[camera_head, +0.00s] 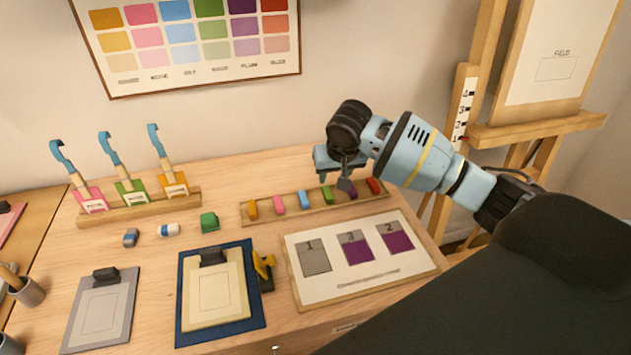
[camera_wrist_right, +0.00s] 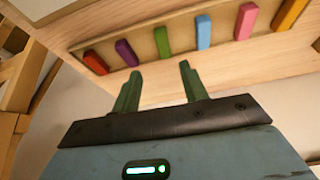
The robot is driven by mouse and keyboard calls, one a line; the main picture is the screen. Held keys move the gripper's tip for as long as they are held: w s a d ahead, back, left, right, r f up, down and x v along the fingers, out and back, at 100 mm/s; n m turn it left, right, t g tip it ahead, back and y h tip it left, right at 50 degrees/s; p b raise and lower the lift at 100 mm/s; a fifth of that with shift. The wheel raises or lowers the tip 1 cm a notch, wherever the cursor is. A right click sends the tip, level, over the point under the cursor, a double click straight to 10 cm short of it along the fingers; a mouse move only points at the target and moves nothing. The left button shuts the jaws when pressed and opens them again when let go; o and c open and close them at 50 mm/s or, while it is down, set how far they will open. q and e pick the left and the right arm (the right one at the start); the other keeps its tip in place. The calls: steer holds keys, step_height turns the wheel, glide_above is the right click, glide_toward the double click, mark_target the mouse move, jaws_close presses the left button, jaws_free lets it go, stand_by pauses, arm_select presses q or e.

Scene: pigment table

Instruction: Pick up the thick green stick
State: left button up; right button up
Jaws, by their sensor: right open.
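The green stick (camera_head: 327,194) stands in a wooden rack (camera_head: 262,219) among orange, pink, blue, purple and red sticks. In the right wrist view the green stick (camera_wrist_right: 162,41) lies just beyond the fingertips, roughly in line with the gap between them. My right gripper (camera_head: 335,182) is over the rack near the green and purple sticks. In the wrist view the right gripper (camera_wrist_right: 160,72) is open, with nothing between its fingers. The fingers partly cover the purple stick (camera_head: 352,194) in the head view. My left gripper is not in view.
The purple stick (camera_wrist_right: 126,52) and blue stick (camera_wrist_right: 203,32) flank the green one closely. A white card (camera_head: 300,278) with swatches lies in front of the rack. A green block (camera_head: 209,222) sits to its left. An easel (camera_head: 535,132) stands at the right.

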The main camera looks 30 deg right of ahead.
mark_target(328, 192)
steer(key=shift+f, duration=0.35)
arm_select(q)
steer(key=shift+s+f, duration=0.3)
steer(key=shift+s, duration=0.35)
arm_select(e)
steer(key=shift+x, duration=1.05)
steer(key=x, duration=0.5)
steer(key=shift+a+b, duration=0.3)
steer(key=shift+a, duration=0.1)
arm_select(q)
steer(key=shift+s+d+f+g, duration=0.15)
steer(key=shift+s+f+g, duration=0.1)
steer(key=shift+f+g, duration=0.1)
arm_select(e)
jaws_close()
steer(key=shift+r, duration=0.1)
